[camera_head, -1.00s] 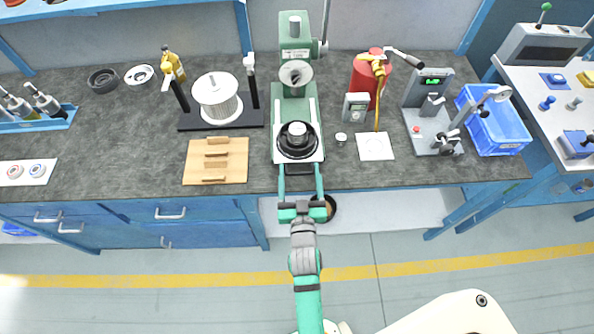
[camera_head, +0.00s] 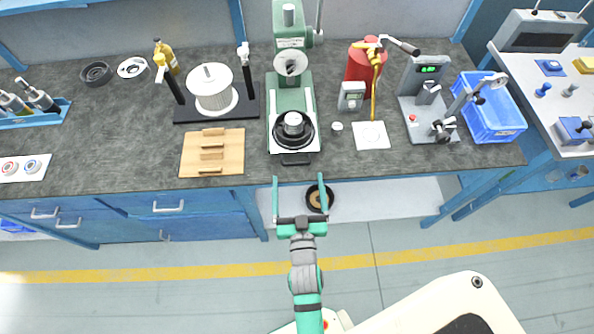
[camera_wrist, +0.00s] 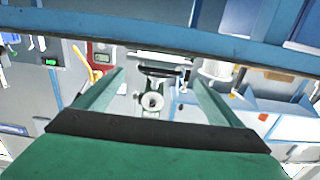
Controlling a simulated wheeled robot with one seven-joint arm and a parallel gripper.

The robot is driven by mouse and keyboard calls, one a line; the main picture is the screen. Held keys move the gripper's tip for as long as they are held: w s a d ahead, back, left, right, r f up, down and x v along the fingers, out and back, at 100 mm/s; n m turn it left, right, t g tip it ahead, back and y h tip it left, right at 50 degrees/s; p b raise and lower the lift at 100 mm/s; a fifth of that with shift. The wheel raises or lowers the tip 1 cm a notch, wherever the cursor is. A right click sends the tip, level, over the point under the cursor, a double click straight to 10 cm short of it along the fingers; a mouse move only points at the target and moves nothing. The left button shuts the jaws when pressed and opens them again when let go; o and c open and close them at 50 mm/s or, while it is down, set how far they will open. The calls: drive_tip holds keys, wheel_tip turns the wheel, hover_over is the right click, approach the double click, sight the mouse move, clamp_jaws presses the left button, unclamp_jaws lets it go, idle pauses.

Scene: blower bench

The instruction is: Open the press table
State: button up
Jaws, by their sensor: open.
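The green arbor press (camera_head: 292,75) stands at the middle of the bench. Its press table (camera_head: 282,142) is a pale sliding plate at the front, carrying a round black part with a metal centre (camera_head: 293,125). My gripper (camera_head: 300,180) is open and empty just in front of the bench edge, apart from the handle.
A wooden block tray (camera_head: 212,166) and a wire spool (camera_head: 212,90) stand left of the press. A meter (camera_head: 351,96), a red extinguisher (camera_head: 362,70) and a white pad (camera_head: 371,136) are on the right. Floor in front of the bench is free. A round item (camera_head: 318,197) lies on the lower shelf.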

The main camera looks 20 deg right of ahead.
drive_tip(key=shift+v, duration=2)
drive_tip(key=s+a+r+n+y, duration=0.1)
drive_tip(key=s+a+n+y, duration=0.1)
drive_tip(key=s+a, duration=0.5)
drive_tip(key=s+a+r+n+g+y, duration=0.1)
drive_tip(key=s+a+y, duration=0.3)
drive_tip(key=s+a, duration=0.4)
drive_tip(key=s+n, duration=0.1)
drive_tip(key=s, duration=0.2)
drive_tip(key=shift+r, duration=0.35)
